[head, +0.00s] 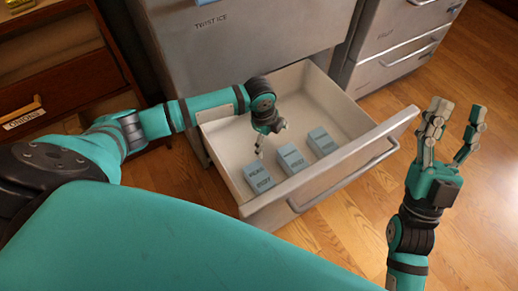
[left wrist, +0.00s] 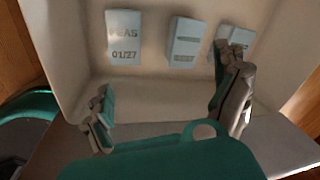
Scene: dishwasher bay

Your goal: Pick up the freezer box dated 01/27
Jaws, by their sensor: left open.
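The freezer box dated 01/27 (left wrist: 124,38) is pale blue and reads PEAS in the left wrist view. It lies in the open drawer and matches the leftmost box (head: 258,177) in the head view. Beside it lie a middle box (left wrist: 184,42) and a third box (left wrist: 240,37), partly hidden by a finger; their print is unreadable. My left gripper (head: 271,139) is open and empty, inside the drawer behind the boxes. In the left wrist view, its spread fingers (left wrist: 165,98) are below the row of boxes. My right gripper (head: 455,127) is open and empty, right of the drawer.
The drawer (head: 222,131) is pulled out, with a bar handle (head: 345,175) on its front. Its floor behind the boxes is largely bare. A brown cabinet labelled ONIONS (head: 22,118) stands left, and another grey drawer unit (head: 400,45) stands right. The wooden floor at right is clear.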

